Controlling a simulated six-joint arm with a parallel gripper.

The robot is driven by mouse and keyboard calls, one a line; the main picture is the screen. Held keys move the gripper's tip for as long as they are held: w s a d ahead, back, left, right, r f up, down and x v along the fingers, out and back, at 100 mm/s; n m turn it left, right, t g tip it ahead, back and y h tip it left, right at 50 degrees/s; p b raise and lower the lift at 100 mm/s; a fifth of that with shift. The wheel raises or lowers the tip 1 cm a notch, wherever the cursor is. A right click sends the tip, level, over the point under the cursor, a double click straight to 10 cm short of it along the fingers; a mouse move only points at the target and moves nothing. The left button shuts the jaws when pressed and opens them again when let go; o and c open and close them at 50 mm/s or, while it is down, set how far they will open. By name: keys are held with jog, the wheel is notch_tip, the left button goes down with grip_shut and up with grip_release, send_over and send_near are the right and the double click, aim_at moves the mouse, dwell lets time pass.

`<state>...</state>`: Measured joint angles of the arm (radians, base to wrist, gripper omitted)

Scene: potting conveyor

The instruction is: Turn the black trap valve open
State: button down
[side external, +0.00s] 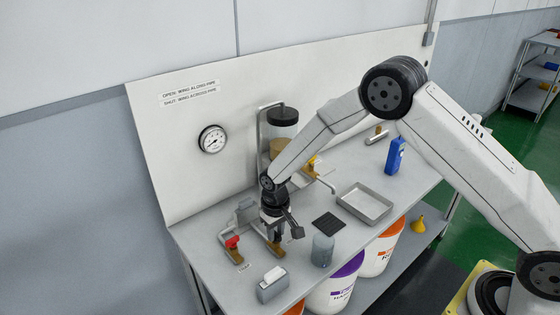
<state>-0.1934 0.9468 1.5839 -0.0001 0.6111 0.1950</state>
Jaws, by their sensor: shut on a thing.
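My gripper (275,236) points down at the left part of the bench, over a brass valve body (278,250) on a short pipe. It is shut on the valve's wing, which the fingers mostly hide; I cannot tell which way the wing lies along the pipe. This appears to be the black trap valve. A dark paddle-like part juts out to the right of the fingers. A red-winged valve (233,243) on a brass body stands just to the left, apart from my gripper. A wall sign (189,94) reads open with wing along pipe, shut with wing across.
A grey bottle (322,250) and a grey box (272,285) stand near the front edge. A black-lidded jar (283,131) stands behind; a gauge (212,139) is on the panel.

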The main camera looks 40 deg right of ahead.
aim_at(276, 233)
jog(key=c, duration=0.7)
grip_release()
jog(key=shift+o, duration=0.2)
jog(key=shift+r, duration=0.1)
jog(key=shift+r, duration=3.85)
jog(key=shift+s+d+r, duration=0.25)
jog(key=shift+s+r, duration=0.05)
jog(key=s+d+r+t, duration=0.1)
jog(key=s+d+r, duration=0.2)
jog(key=s, duration=0.7)
jog(key=s+d+r+t, duration=0.1)
jog(key=s+d+r, duration=0.2)
jog(key=s+d, duration=0.3)
jog(key=s, duration=0.3)
jog(key=shift+s+r+t, duration=0.3)
jog(key=shift+s+r, duration=0.1)
